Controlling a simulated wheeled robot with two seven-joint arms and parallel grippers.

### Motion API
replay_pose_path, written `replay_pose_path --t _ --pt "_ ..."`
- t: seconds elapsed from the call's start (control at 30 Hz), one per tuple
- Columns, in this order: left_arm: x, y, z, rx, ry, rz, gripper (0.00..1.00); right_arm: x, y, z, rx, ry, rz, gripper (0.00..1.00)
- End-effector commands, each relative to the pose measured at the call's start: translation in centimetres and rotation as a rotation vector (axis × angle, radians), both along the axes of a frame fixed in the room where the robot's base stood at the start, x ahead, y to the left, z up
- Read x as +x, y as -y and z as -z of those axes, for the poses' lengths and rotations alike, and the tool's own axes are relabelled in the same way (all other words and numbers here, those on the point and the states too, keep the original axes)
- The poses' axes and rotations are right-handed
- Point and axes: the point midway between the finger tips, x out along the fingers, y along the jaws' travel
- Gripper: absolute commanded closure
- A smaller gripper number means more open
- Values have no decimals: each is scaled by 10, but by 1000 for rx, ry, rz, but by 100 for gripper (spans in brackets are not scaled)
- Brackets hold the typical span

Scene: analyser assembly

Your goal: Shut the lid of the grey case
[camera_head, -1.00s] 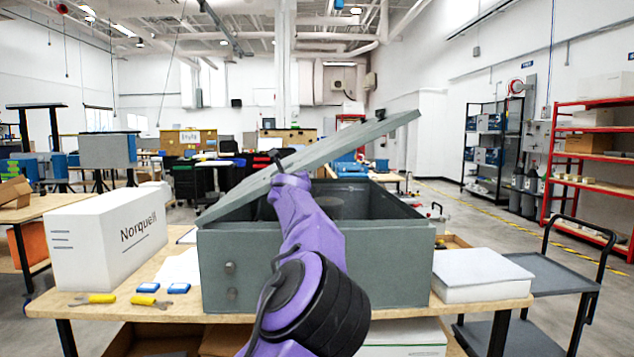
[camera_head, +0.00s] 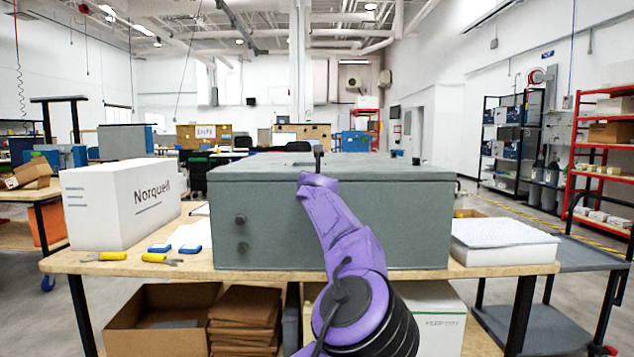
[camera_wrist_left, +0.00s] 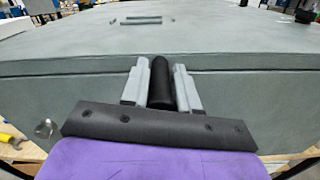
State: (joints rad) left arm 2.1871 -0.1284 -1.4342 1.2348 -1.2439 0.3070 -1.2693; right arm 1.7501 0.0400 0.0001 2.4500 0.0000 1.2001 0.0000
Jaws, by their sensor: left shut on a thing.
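The grey case (camera_head: 270,225) stands on the wooden table, with two dark round knobs on the left of its front. Its lid (camera_head: 400,171) lies flat and level on top; the wrist view shows the lid (camera_wrist_left: 240,58) with only a thin dark seam under its front edge. My left gripper (camera_head: 317,172) is at the lid's front edge, near the middle. In the wrist view its fingers (camera_wrist_left: 161,88) are shut around a black upright handle (camera_wrist_left: 161,75). My purple arm hides part of the case's front. The inside of the case is hidden.
A white Norquell box (camera_head: 105,215) stands left of the case, with yellow-handled tools (camera_head: 160,259) and blue items (camera_head: 190,249) in front. A white slab (camera_head: 500,243) lies close on the right. A grey cart (camera_head: 590,252) stands beyond the table's right end.

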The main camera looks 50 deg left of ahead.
Motion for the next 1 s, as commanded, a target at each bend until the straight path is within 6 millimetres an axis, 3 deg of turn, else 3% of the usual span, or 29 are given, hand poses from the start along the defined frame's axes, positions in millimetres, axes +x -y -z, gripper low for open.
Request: replay_pose_path --t 0.3,0.33,0.37,0.67,1.0 --pt "2 0 9 -9 -10 2 100 0 0 1 0 0 0 47" --pt "2 0 9 -9 -10 2 61 0 0 1 0 0 0 47" --pt "2 0 9 -9 -10 2 53 0 0 1 0 0 0 47" --pt "0 1 7 -7 -7 1 53 0 0 2 0 0 0 47" --pt "-36 48 8 -7 -6 2 53 0 0 22 0 0 0 47"
